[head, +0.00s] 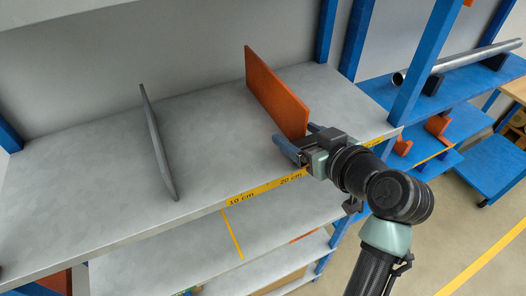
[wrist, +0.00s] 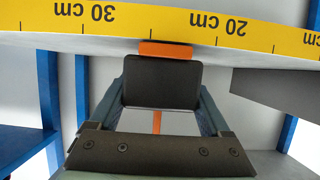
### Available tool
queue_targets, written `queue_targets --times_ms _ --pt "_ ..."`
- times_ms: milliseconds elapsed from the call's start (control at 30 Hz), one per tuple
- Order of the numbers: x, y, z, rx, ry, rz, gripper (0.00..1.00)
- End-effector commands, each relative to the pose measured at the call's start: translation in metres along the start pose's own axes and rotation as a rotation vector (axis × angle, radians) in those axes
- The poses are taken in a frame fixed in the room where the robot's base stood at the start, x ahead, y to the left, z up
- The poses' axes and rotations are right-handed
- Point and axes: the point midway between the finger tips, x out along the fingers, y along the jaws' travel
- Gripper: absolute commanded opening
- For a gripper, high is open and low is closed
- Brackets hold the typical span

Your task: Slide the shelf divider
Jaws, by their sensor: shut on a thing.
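The orange shelf divider (head: 275,92) stands upright on the grey shelf (head: 215,125), running from the back toward the front edge. My gripper (head: 300,143) is shut on the front end of the orange divider, one finger on each side of it. In the wrist view, the divider's orange end (wrist: 165,48) shows at the yellow scale (wrist: 160,20), about midway between the 20 cm and 30 cm marks. The scale also runs along the shelf's front edge in the head view (head: 265,187). The gripped part of the divider is mostly hidden.
A grey divider (head: 157,140) stands on the shelf to the left, with bare shelf between the two. Blue posts (head: 326,30) stand at the back and right. Lower shelves (head: 200,250) lie underneath. A blue rack with a metal pipe (head: 460,60) stands at the right.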

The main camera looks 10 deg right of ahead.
Motion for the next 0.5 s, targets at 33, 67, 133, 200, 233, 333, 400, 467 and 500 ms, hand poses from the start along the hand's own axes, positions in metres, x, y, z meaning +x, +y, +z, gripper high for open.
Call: queue_targets --times_ms 33,67,133,200,233,333,400,467,500 --pt "0.0 0.016 0.001 0.002 0.004 0.008 0.0" --pt "0.0 0.022 0.001 0.001 0.004 0.007 0.0" --pt "0.0 0.035 0.001 0.001 0.005 0.007 0.0" --pt "0.0 0.045 0.001 0.001 0.004 0.006 0.0" --pt "-0.001 0.049 0.001 0.001 0.003 0.006 0.0" --pt "-0.001 0.058 0.001 0.001 0.003 0.007 0.0" --pt "-0.001 0.061 0.0 0.0 0.003 0.007 0.0" --pt "-0.001 0.063 0.0 0.0 0.002 0.007 0.0" --pt "-0.001 0.064 0.0 0.0 0.002 0.007 0.0"
